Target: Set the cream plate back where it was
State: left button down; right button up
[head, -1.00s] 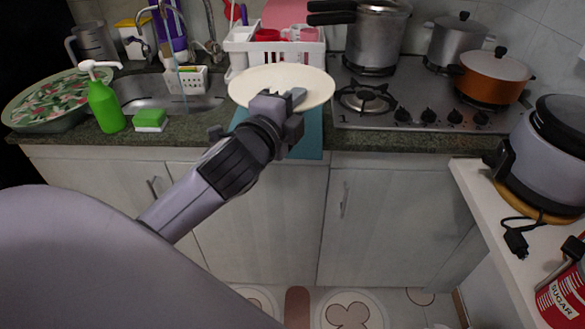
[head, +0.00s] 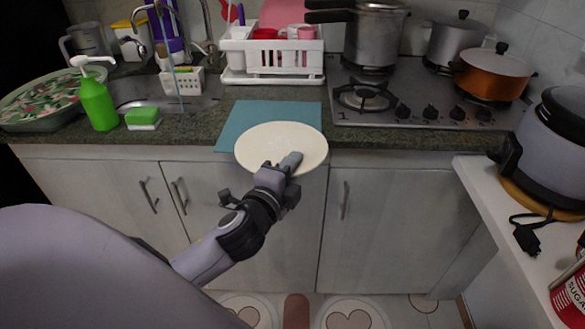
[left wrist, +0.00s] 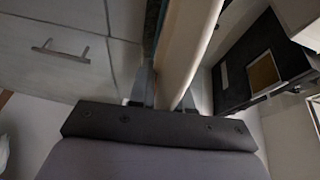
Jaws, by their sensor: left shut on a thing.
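The cream plate (head: 278,141) is held by its near rim in my left gripper (head: 280,168), close to the front edge of the counter. In the head view the plate overlaps the front part of a teal mat (head: 262,110) on the counter. In the left wrist view the plate (left wrist: 184,45) shows edge-on between the fingers of the left gripper (left wrist: 160,90). I cannot tell whether the plate touches the counter. My right gripper is not in view.
A white dish rack (head: 272,62) with cups stands behind the mat. The stove (head: 415,100) with pots is at the right. A green soap bottle (head: 98,103), a sponge (head: 142,118) and the sink are at the left. A rice cooker (head: 545,150) stands on a white side counter.

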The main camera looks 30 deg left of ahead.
pick_arm(q)
jog(key=shift+r, duration=0.1)
jog(key=c, duration=1.1)
grip_release()
jog(key=shift+o, duration=0.2)
jog(key=shift+s, duration=0.1)
